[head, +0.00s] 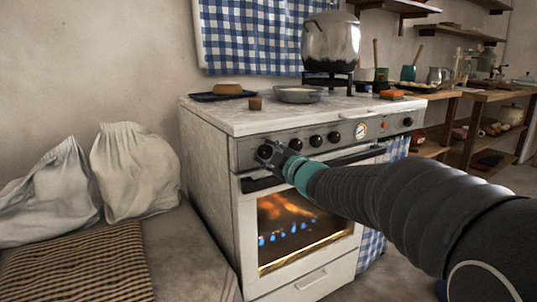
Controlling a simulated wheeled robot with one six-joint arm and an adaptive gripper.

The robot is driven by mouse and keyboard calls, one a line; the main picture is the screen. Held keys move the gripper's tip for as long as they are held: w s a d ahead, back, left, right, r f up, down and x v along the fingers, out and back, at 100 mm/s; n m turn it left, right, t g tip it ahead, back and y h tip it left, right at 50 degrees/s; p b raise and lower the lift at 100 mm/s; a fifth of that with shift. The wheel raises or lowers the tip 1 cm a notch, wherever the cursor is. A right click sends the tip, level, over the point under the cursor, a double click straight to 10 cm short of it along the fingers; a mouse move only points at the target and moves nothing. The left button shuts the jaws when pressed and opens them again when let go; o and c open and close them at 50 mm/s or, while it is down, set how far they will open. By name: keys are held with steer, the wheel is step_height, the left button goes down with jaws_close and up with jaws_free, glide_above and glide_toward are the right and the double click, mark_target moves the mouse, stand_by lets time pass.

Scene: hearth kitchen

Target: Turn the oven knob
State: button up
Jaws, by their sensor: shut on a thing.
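The white oven (213,177) stands in the middle of the head view, with a dark control strip along its front top edge. Several round black knobs sit on the strip, and a round dial (361,131) is set among them toward the right. My gripper (270,153) is at the leftmost oven knob (265,152) and is shut on it. My gripper and arm come in from the right and hide part of the oven door and its handle. The turn angle of the gripped knob cannot be told.
Flames glow behind the oven window (295,228). A large pot (331,42), a shallow pan (298,95) and a dark tray (205,97) stand on the oven top. White sacks (135,172) lie on a ledge at left. Wooden shelves (465,33) are at right.

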steer(key=shift+r+m+p, duration=0.1)
steer(key=shift+m+p, duration=0.2)
steer(key=m+p, duration=0.2)
steer(key=shift+r+m, duration=0.1)
steer(key=shift+m, duration=0.3)
steer(key=m+p, duration=0.3)
steer(key=shift+m, duration=0.3)
steer(key=m+p, duration=0.2)
steer(key=m, duration=0.1)
steer(key=shift+m+p, duration=0.95)
steer(key=shift+m, duration=0.85)
steer(key=shift+f, duration=0.2)
steer(key=o, duration=1.1)
steer(key=shift+o, duration=0.2)
